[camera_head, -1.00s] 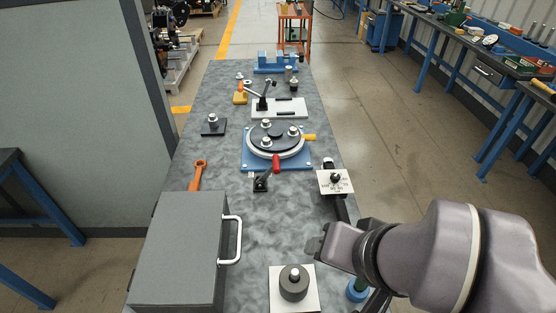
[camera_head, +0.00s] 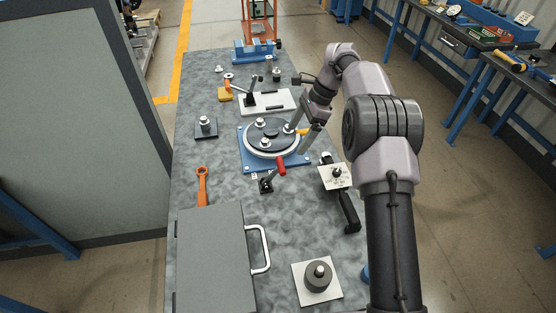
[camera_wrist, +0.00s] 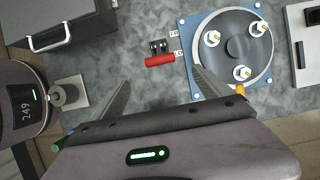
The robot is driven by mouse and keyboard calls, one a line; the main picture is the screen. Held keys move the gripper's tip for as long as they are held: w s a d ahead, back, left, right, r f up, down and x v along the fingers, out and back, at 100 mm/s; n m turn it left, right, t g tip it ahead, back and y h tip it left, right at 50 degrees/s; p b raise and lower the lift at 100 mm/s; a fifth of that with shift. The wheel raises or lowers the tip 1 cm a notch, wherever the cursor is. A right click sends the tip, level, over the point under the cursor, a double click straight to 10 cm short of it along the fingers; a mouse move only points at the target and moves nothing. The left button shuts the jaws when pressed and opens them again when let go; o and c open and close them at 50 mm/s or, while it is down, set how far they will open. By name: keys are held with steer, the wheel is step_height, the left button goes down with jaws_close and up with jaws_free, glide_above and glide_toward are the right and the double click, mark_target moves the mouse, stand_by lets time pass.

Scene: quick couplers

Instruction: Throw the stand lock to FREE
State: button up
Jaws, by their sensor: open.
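The round stand (camera_head: 270,138) sits on a blue base plate (camera_head: 246,150), with several metal-tipped couplers on its dark top. The lock's red handle (camera_head: 281,167) and black bracket (camera_head: 267,183) are at its near edge. In the wrist view, the red handle (camera_wrist: 160,60) lies by the lower of two partly readable labels (camera_wrist: 176,52), which starts "LO"; the upper one (camera_wrist: 174,34) starts "FR". My gripper (camera_head: 300,138) is open and empty above the stand's right side in the head view. In the wrist view, my gripper (camera_wrist: 162,77) has its fingers spread either side of the red handle, apart from it.
A yellow-orange handle (camera_head: 304,131) projects from the stand's right side, close to my gripper.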

mark_target(274, 173)
steer(key=b+x, duration=0.4)
steer(key=x, duration=1.3)
steer(key=shift+f+b, duration=0.15)
steer(key=shift+b, duration=0.2)
jaws_close()
